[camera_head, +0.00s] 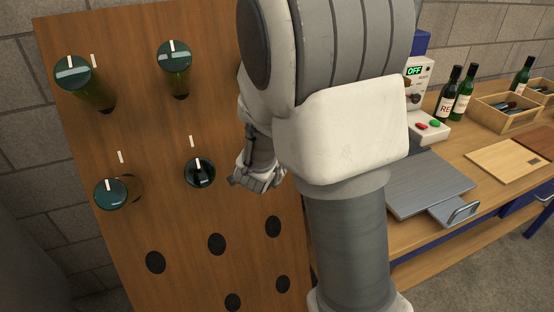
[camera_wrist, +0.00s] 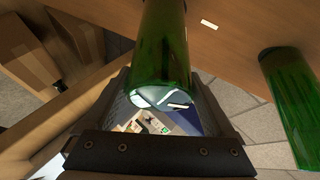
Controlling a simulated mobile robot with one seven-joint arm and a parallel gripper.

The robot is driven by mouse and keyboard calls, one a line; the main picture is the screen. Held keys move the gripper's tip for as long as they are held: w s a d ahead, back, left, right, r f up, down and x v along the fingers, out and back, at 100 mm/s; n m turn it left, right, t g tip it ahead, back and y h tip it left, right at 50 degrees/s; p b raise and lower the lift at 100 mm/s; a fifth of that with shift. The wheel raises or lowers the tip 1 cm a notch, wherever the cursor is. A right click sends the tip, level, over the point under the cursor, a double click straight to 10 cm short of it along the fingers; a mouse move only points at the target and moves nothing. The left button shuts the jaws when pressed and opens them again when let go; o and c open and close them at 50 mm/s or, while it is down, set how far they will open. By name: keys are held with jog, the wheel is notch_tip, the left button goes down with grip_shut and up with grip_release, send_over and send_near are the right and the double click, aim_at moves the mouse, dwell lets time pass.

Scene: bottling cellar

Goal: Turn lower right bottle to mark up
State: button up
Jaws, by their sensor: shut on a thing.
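My gripper (camera_wrist: 165,92) is shut on a green bottle (camera_wrist: 165,45), with its fingers on either side near the base. A white mark (camera_wrist: 178,106) shows on the right part of that base in the wrist view. The bottle's other end meets the wooden rack board (camera_head: 130,135). In the head view my gripper (camera_head: 258,176) is at the right part of the board, and my arm hides the held bottle. Other bottles stick out of the board: upper left (camera_head: 74,73), upper middle (camera_head: 174,57), lower left (camera_head: 110,194) and lower middle (camera_head: 200,174), with their white base marks pointing roughly up.
A neighbouring green bottle (camera_wrist: 290,105) stands close right of my gripper in the wrist view. Empty holes (camera_head: 217,244) fill the lower board. At right, a workbench (camera_head: 420,228) carries a device reading OFF (camera_head: 414,71), bottles (camera_head: 464,92) and a wooden crate (camera_head: 507,122).

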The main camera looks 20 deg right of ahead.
dwell(0.4)
jog(key=o, duration=1.1)
jog(key=shift+c, duration=0.2)
jog(key=shift+s+a+r, duration=0.15)
jog(key=shift+s+r, duration=0.1)
jog(key=b+v, duration=0.1)
jog(key=v, duration=1.5)
jog(key=shift+s+b, duration=0.35)
jog(key=shift+b, duration=0.05)
